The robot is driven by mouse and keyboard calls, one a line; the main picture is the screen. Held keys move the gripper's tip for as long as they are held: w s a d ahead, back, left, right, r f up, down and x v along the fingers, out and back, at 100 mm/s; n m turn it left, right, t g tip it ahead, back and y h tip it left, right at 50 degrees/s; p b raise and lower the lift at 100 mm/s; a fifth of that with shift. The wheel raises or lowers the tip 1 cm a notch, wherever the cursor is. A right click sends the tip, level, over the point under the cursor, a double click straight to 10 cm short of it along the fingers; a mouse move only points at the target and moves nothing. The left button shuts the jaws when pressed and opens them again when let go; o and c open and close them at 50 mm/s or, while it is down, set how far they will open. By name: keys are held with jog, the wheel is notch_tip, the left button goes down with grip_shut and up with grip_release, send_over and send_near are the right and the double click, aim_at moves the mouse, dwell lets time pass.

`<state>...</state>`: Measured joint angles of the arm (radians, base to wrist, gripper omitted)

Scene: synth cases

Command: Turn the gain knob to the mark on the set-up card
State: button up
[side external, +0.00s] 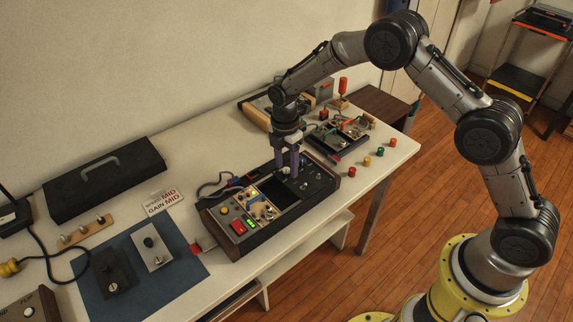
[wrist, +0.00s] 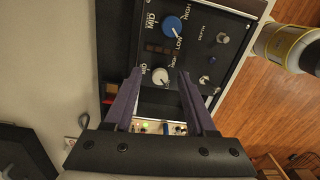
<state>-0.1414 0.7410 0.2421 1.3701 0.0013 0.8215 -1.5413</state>
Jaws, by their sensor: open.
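The set-up card (side external: 163,202) lies on the table left of the dark control box (side external: 235,243). Its lower line reads GAIN MID; a line above it also ends in MID. In the wrist view, a white knob (wrist: 160,76) and a larger blue knob (wrist: 173,29) sit on the panel, each with MID, HIGH and LOW marks. My gripper (side external: 288,168) points down over the box. In the wrist view its open fingers (wrist: 160,74) stand on either side of the white knob, with visible gaps.
A DEPTH knob (wrist: 222,38) and a small switch (wrist: 204,80) are near the fingers. A black case (side external: 103,178), a blue mat (side external: 190,262) and a second panel (side external: 340,138) share the table.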

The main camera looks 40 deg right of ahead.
jog(key=shift+f, duration=0.3)
grip_shut()
jog(key=shift+r+m, duration=0.1)
jog(key=shift+m, duration=0.2)
